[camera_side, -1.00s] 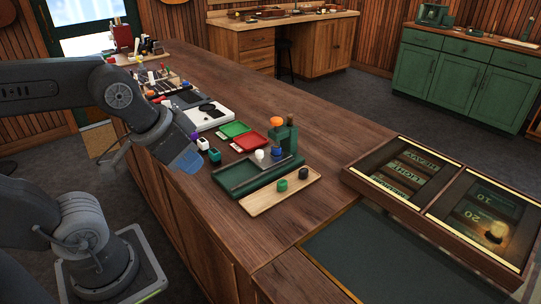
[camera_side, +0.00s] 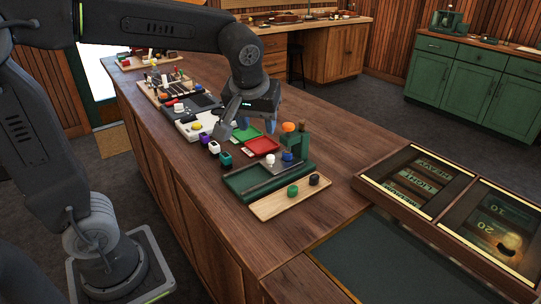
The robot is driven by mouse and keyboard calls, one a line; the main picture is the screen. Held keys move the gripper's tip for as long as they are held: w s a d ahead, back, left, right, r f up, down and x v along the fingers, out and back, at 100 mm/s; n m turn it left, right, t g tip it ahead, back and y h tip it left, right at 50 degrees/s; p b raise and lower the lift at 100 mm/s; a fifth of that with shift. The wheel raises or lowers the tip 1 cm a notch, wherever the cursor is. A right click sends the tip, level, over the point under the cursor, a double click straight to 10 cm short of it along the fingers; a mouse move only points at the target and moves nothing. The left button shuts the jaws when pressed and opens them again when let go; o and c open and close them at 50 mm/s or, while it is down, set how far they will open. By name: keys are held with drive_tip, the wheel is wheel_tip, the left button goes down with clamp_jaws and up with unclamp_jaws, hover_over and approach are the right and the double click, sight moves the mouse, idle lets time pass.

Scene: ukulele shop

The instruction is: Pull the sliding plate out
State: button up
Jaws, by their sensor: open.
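My gripper (camera_side: 256,124) is open and empty, pointing down above the counter, over the area of the green and red trays. Its fingers partly hide what lies behind them. A green fixture (camera_side: 240,184) with a dark rod or rail along it sits on the counter, nearer the camera than my gripper and apart from it. A green upright block (camera_side: 295,143) with an orange knob (camera_side: 289,127) stands at its far end. I cannot tell for sure which part is the sliding plate.
A wooden tray (camera_side: 268,211) with green and black knobs lies in front of the fixture. A red tray (camera_side: 262,145), a white device (camera_side: 192,132) and small coloured blocks stand close by. A glass-topped case (camera_side: 360,178) is at right.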

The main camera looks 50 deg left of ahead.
sight(270, 157)
drive_tip(key=shift+n, duration=0.7)
drive_tip(key=x, duration=0.5)
drive_tip(key=w+x, duration=0.1)
drive_tip(key=x, duration=0.4)
drive_tip(key=w+x, duration=0.1)
drive_tip(key=x, duration=0.4)
drive_tip(key=shift+a+r, duration=0.3)
drive_tip(key=shift+a, duration=0.05)
clamp_jaws()
